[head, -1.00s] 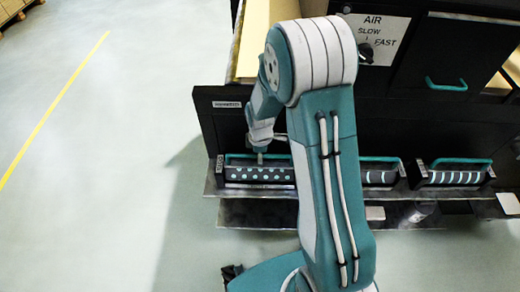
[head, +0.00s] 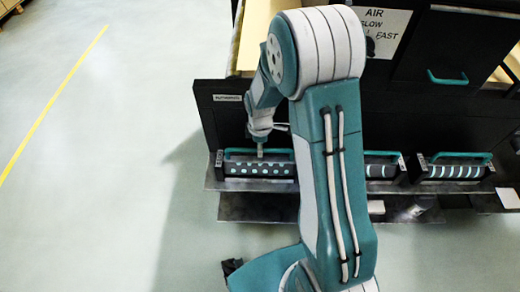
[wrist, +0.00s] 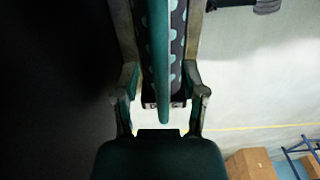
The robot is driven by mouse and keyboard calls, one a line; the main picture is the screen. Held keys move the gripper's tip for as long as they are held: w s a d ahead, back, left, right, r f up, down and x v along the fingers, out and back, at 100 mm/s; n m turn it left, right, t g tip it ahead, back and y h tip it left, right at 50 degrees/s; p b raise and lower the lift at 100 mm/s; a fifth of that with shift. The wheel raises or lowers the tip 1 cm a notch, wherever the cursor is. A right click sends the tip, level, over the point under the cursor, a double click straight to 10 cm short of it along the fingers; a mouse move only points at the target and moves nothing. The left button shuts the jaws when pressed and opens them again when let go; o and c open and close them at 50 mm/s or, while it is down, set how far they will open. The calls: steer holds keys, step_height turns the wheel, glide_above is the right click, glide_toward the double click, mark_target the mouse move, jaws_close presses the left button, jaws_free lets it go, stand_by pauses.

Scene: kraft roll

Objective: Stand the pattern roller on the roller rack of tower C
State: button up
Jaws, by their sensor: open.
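A dark roller with pale teal dots (head: 258,170) lies level in a cradle with a teal bar handle (head: 240,152) above it, at the left of the low shelf. My gripper (head: 261,150) is at this handle, pointing down. In the wrist view my gripper (wrist: 162,78) is open, with one finger on each side of the teal handle (wrist: 160,60). The dotted roller (wrist: 178,42) shows beneath the handle. I cannot tell if a finger touches the handle. I cannot make out tower C or its roller rack by any label.
Striped rollers (head: 452,171) with teal handles sit further right on the same ledge, partly behind my arm. The dark machine (head: 225,122) rises behind, with an AIR dial sign (head: 385,22) and a drawer (head: 450,50). Open floor (head: 110,150) lies to the left.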

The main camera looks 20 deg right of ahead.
steer(key=s+r+m+t, duration=0.1)
steer(key=s+r+m, duration=0.35)
steer(key=r, duration=0.75)
steer(key=s+r+m+t, duration=0.25)
steer(key=s+r, duration=0.25)
steer(key=r, duration=0.7)
steer(key=s+r+m+t, duration=0.1)
steer(key=s+r+m, duration=0.1)
steer(key=s, duration=0.3)
steer(key=s+r+m+t, duration=0.1)
steer(key=s+r+m, duration=0.1)
steer(key=s+m, duration=0.3)
steer(key=shift+s+r, duration=0.3)
steer(key=shift+s, duration=0.45)
